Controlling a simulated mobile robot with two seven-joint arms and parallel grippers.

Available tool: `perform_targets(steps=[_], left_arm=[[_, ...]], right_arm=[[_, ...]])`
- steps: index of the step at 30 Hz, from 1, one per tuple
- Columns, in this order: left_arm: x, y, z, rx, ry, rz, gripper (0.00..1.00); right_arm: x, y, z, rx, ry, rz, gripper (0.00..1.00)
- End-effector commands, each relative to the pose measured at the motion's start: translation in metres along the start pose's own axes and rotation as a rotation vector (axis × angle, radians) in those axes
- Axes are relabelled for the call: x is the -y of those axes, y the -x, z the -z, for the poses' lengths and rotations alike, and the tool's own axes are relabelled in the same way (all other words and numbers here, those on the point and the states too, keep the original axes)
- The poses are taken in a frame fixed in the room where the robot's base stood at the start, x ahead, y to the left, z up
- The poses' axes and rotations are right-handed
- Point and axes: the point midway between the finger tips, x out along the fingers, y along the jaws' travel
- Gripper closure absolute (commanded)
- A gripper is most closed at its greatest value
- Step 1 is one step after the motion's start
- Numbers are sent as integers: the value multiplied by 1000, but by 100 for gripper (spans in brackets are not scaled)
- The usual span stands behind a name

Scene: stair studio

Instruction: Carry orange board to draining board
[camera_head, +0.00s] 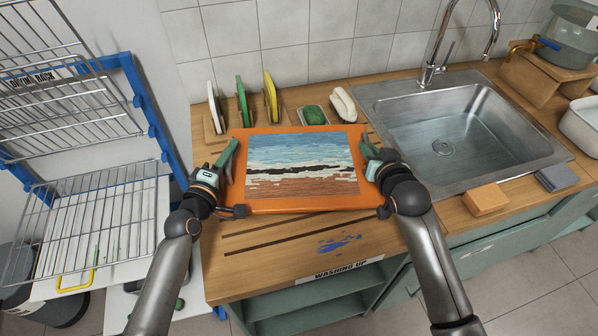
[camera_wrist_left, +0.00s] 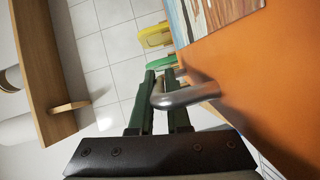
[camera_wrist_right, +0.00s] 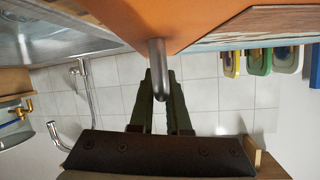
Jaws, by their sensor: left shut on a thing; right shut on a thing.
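The orange board (camera_head: 290,208) has a painted seascape panel on its face. It is held level in front of me, over the wooden counter left of the sink. My left gripper (camera_head: 229,158) is shut on a metal handle (camera_wrist_left: 186,95) at the board's left side. My right gripper (camera_head: 369,158) is shut on a matching handle (camera_wrist_right: 158,70) at its right side. The draining board is probably the grooved part of the wooden counter (camera_head: 300,226) beneath the board; the board hides much of it.
A metal sink (camera_head: 443,148) with a tall tap is at the right. White, green and yellow boards (camera_head: 271,95) stand upright at the back. A sponge (camera_head: 315,115) lies behind. A wire drying rack (camera_head: 90,225) stands at the left. An orange block (camera_head: 485,200) sits at the counter's front right.

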Motion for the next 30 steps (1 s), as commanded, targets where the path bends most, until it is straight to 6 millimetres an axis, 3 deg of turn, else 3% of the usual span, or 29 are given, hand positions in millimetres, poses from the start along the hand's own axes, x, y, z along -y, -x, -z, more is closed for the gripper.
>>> perform_targets(steps=[14,30], left_arm=[[4,-1,-1,0,0,-4,100],[32,-3,-6,0,0,-4,100]], right_arm=[[0,-2,-3,-4,0,2,100],[-6,-13,-29,-4,0,3,100]])
